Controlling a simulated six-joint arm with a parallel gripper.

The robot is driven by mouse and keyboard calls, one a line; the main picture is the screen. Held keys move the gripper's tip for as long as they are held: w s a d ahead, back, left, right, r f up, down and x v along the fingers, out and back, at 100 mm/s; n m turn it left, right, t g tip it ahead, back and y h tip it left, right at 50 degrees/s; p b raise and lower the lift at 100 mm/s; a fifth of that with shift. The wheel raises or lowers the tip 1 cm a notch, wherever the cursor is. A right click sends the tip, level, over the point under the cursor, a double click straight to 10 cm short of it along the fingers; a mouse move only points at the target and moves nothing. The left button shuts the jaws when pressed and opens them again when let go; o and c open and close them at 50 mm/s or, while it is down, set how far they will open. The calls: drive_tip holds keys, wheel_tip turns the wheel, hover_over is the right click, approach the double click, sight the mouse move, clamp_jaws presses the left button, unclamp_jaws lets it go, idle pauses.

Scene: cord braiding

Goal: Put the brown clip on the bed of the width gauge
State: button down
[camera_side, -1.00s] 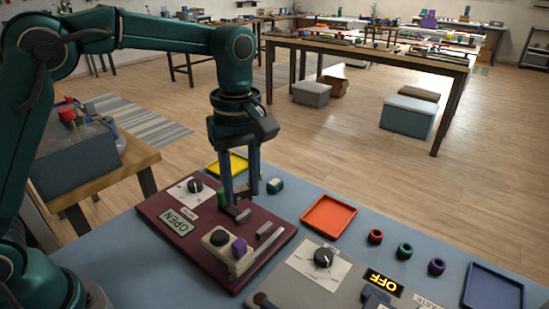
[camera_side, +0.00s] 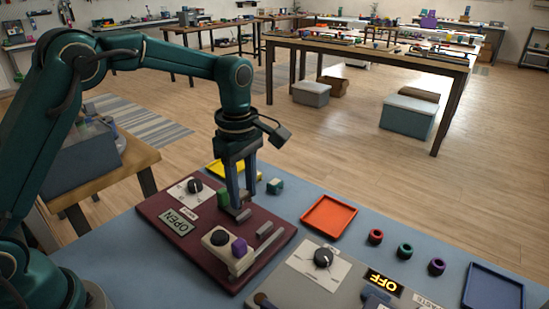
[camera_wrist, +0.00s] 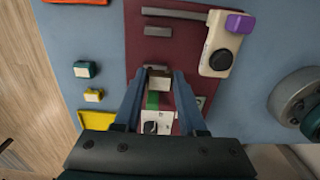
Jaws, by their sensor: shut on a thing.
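My gripper (camera_wrist: 159,75) is low over the maroon board (camera_side: 165,234), beside a green block (camera_side: 222,198). Its fingers are shut on a small brown piece, the brown clip (camera_wrist: 159,83), which shows between the fingertips in the wrist view with a pale part below it. In the side view the fingers (camera_side: 239,208) largely hide the clip. The green block (camera_wrist: 152,100) also shows between the fingers in the wrist view. I cannot tell which part of the board is the gauge's bed, or whether the clip touches it.
The board carries a knob (camera_side: 195,185), an OPEN display (camera_side: 180,222), grey bars (camera_side: 264,230) and a cream block (camera_side: 218,240) with a purple piece (camera_side: 239,247). Yellow, orange (camera_side: 329,215) and blue (camera_side: 493,290) trays and several small rings lie around. A grey panel reads OFF (camera_side: 384,283).

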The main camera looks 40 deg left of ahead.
sight(256, 227)
drive_tip(key=shift+w+d+f, duration=0.2)
drive_tip(key=shift+d+f, duration=0.2)
drive_tip(key=shift+d, duration=0.15)
drive_tip(key=shift+w+d+f, duration=0.15)
drive_tip(key=shift+d+f, duration=0.25)
drive_tip(key=shift+d, duration=0.1)
drive_tip(key=shift+f, duration=1.85)
drive_tip(key=shift+f, duration=0.15)
drive_tip(key=shift+c, duration=2.4)
unclamp_jaws()
